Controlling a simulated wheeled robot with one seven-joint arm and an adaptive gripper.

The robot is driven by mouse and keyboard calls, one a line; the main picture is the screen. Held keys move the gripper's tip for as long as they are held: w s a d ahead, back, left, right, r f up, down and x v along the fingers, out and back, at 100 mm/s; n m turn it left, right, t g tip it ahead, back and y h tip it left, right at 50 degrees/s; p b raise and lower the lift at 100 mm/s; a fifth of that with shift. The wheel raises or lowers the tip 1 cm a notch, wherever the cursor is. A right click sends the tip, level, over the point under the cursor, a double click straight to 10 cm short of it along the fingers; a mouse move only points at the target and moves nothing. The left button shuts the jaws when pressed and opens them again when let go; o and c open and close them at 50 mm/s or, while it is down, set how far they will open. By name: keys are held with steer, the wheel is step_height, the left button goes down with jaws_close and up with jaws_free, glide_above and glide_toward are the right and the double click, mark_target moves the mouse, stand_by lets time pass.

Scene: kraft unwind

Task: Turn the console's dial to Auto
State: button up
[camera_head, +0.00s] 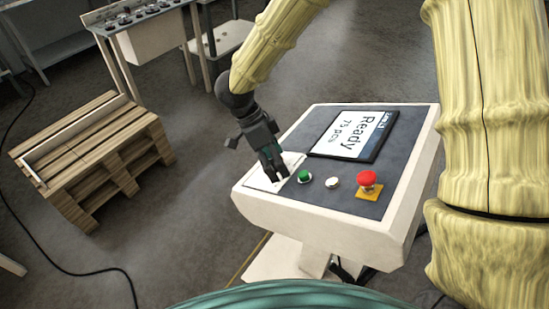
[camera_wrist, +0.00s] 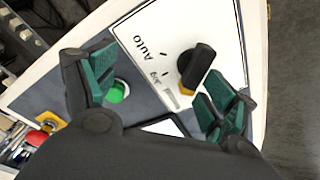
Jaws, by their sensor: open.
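The console (camera_head: 300,226) stands in front of me with a dark sloped panel and a white border. Its dial (camera_wrist: 197,66) is a black knob on a white plate (camera_wrist: 225,25) in the wrist view. The word Auto shows on the plate to the left of the knob, and Jog shows below it. The knob's long axis is slanted, and a small yellow part shows at its lower end. My gripper (camera_wrist: 158,100) is open, with green-padded fingers apart, and the knob lies just beyond them, nearer the right finger. In the head view my gripper (camera_head: 272,170) hides the dial.
A green button (camera_head: 304,176), a white button (camera_head: 332,182) and a red emergency stop (camera_head: 368,180) sit on the panel near the dial. A display (camera_head: 354,136) reads Ready. A wooden pallet (camera_head: 90,150) stands on the floor at left.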

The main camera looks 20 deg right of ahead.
mark_target(273, 164)
steer(key=shift+g, duration=0.3)
steer(key=w+f, duration=0.1)
steer(key=w, duration=0.1)
steer(key=w+d+f, duration=0.1)
steer(key=w+f, duration=0.1)
steer(key=shift+w+f, duration=0.15)
steer(key=c, duration=0.4)
steer(key=shift+s+a, duration=0.1)
steer(key=shift+s, duration=0.1)
steer(key=shift+c, duration=0.4)
steer(key=shift+s+a+r, duration=0.15)
steer(key=shift+s+r, duration=0.3)
steer(key=shift+s, duration=0.15)
steer(key=c, duration=0.6)
steer(key=shift+w+f, duration=0.25)
